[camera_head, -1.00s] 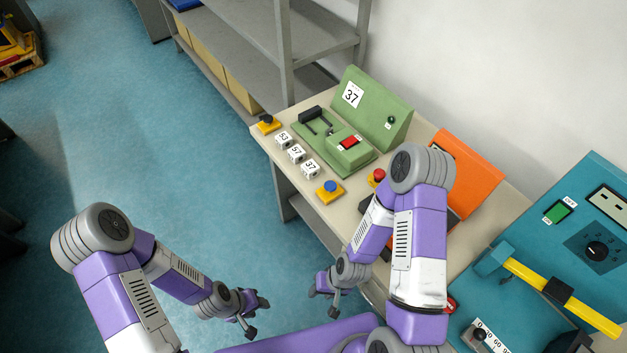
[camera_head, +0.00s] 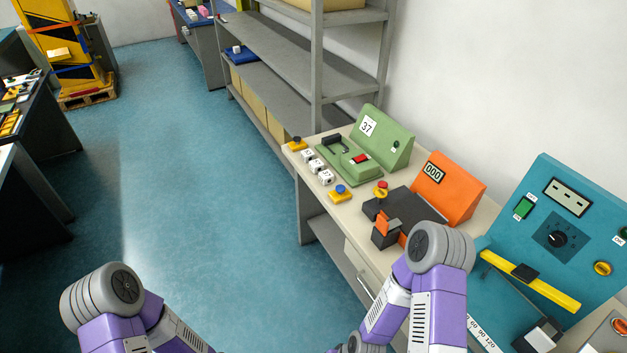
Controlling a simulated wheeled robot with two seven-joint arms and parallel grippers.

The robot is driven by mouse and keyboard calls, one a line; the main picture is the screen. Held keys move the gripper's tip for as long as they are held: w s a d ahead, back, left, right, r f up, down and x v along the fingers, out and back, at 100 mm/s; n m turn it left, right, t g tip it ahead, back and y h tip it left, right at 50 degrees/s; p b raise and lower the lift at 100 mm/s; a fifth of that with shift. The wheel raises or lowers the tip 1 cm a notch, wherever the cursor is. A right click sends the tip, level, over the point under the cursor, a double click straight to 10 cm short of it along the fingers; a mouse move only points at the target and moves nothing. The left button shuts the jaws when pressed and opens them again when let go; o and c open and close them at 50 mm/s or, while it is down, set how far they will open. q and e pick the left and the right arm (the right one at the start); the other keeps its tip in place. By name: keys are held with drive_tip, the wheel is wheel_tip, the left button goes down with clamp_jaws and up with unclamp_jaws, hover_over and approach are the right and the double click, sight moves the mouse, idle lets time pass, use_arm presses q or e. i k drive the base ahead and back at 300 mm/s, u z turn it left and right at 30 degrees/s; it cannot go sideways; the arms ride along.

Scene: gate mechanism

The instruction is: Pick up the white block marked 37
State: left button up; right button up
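Three small white blocks stand in a row on the beige bench, in front of the green machine (camera_head: 345,165). The block marked 37 (camera_head: 326,178) is the nearest of the row; its number reads clearly only in the earlier frame. The other two are the middle block (camera_head: 317,167) and the far block (camera_head: 307,157), marked 57 and 53 earlier. The green machine carries a white sign reading 37 (camera_head: 367,126). Both my arms show only at the bottom of the view, and both grippers are out of the picture.
A yellow base with a blue button (camera_head: 340,193) sits just nearer than the blocks; another yellow-based button (camera_head: 297,143) is beyond them. An orange machine (camera_head: 447,188) and a teal machine (camera_head: 555,230) stand to the right. Open floor (camera_head: 200,200) lies left of the bench.

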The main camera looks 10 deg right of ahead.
sight(327, 178)
drive_tip(key=u, duration=0.6)
drive_tip(key=i, duration=1.2)
drive_tip(key=z, duration=0.6)
